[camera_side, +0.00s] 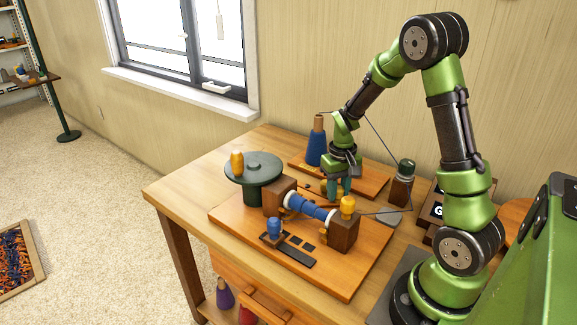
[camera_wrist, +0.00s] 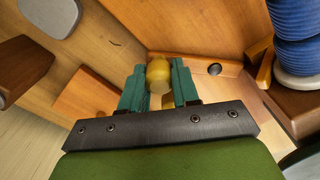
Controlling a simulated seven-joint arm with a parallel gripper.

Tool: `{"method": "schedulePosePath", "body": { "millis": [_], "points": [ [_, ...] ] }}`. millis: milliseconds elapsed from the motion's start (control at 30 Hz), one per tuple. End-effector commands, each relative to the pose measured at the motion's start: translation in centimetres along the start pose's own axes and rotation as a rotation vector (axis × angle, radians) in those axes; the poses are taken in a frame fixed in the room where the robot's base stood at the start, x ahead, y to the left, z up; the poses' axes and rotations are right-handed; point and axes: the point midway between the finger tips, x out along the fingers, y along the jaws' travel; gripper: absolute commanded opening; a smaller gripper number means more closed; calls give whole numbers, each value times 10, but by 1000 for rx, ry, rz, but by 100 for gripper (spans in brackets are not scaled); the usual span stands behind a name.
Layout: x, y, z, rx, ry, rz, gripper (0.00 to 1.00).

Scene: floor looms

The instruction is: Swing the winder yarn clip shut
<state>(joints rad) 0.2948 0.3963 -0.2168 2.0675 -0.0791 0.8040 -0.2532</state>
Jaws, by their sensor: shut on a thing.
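The winder is an orange-brown wooden base (camera_side: 330,270) with two dark wooden blocks and a blue-wound spool (camera_side: 310,207) between them. My gripper (camera_side: 339,190) is low behind the spool in the side view. In the wrist view, its teal fingers (camera_wrist: 158,76) are shut on a short yellow knob (camera_wrist: 158,72), one finger on each side. The knob appears to belong to the yarn clip, but the clip's shape and how far it is swung cannot be told. A pale wooden strip (camera_wrist: 225,72) with a dark round spot lies just right of the fingers.
A dark green disc (camera_side: 258,168) with a yellow peg (camera_side: 237,163) stands left of the spool. A yellow knob (camera_side: 347,207) tops the right block. A blue cone (camera_side: 317,145) stands behind my gripper, and a dark green-topped post (camera_side: 402,180) to its right. The table's front-left corner is clear.

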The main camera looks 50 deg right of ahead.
Motion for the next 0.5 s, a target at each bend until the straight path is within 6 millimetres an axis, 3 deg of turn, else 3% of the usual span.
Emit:
{"method": "schedulePosePath", "body": {
  "millis": [500],
  "points": [
    [-1,1,-14,-179,7,-1,0]
  ]
}}
